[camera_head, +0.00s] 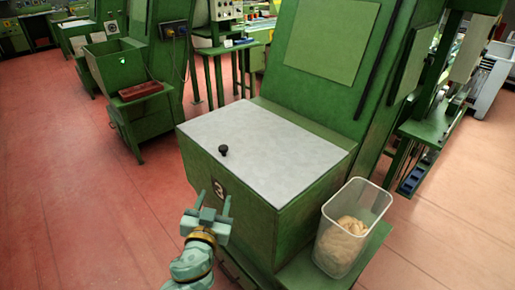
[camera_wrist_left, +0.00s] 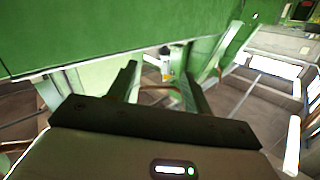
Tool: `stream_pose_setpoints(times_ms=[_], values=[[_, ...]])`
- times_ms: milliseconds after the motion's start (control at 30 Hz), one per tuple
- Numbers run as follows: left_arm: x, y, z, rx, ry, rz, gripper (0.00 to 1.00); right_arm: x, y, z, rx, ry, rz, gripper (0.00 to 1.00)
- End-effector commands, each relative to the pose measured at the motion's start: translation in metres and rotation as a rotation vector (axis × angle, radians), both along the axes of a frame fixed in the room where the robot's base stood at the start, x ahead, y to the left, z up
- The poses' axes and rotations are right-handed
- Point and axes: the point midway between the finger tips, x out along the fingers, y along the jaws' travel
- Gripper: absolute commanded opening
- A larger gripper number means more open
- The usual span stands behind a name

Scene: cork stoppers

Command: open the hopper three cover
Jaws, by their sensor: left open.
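The hopper three cover (camera_head: 275,150) is a flat pale grey lid lying shut on a green hopper box (camera_head: 235,195). A small black knob (camera_head: 223,150) stands up near the lid's left front edge. My left gripper (camera_head: 215,197) is open and empty in front of that face, below the lid and apart from the knob. Its two fingers also show in the left wrist view (camera_wrist_left: 160,78), near a green surface. My right gripper is not in view.
A clear plastic bin (camera_head: 368,208) holding cork-coloured pieces stands on a green shelf right of the hopper. A tall green machine body (camera_head: 320,60) rises behind the lid. Another green hopper machine (camera_head: 118,66) stands at the back left. The red floor (camera_head: 80,190) at left is clear.

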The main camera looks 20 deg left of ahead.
Motion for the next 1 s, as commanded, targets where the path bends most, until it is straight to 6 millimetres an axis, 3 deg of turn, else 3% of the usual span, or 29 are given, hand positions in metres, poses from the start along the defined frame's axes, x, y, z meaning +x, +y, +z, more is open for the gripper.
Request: stream_pose_setpoints(times_ms=[33, 100, 367, 467, 800, 1000], values=[[-0.002, 0.004, 0.018, -0.024, -0.054, 0.023, 0.50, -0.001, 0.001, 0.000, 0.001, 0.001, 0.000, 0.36], [-0.004, 0.007, 0.028, -0.068, -0.100, 0.045, 0.50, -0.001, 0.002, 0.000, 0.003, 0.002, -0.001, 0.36], [0.005, 0.013, 0.028, -0.165, -0.139, 0.062, 0.50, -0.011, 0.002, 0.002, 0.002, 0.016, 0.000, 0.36], [0.021, 0.020, 0.029, -0.162, -0.139, 0.062, 0.50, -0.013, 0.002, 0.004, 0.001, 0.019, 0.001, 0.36], [0.100, 0.053, 0.028, -0.162, -0.137, 0.064, 0.50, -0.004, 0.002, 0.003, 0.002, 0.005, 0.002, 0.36], [0.133, 0.066, 0.025, -0.163, -0.135, 0.062, 0.50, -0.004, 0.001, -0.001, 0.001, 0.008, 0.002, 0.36]])
